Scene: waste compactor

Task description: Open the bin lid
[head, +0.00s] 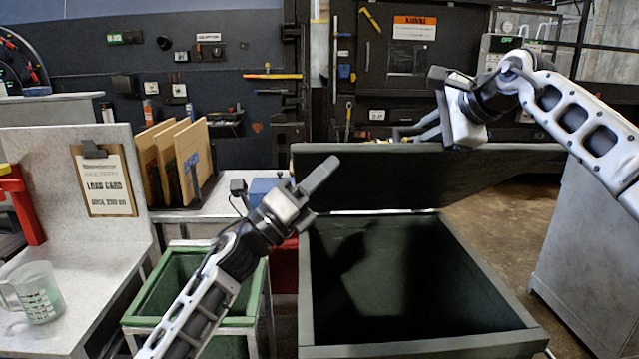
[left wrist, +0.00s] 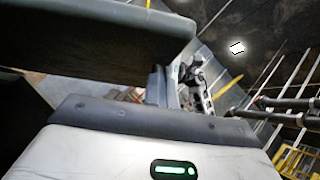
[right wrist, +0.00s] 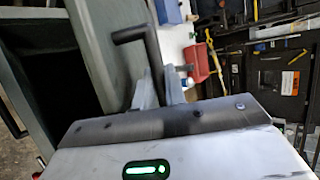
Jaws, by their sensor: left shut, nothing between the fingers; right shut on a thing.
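The dark green bin (head: 520,347) stands in the middle right of the head view, its inside uncovered, dark and shadowed. Its lid (head: 480,180) is raised at the back of the bin. My right gripper (head: 425,125) is beside the lid's upper edge. In the right wrist view its fingers (right wrist: 160,90) are shut on the black bent lid handle (right wrist: 150,50), next to the green lid panel (right wrist: 115,50). My left gripper (head: 325,170) is shut and empty, in front of the lid's left part. In the left wrist view its fingers (left wrist: 163,85) are together beside a large dark panel.
A smaller green bin (head: 175,295) stands left of the large one. A bench with a clipboard (head: 105,180), a measuring jug (head: 38,293) and upright boards (head: 180,160) is at the left. A grey cabinet (head: 590,250) stands right, with open floor between it and the bin.

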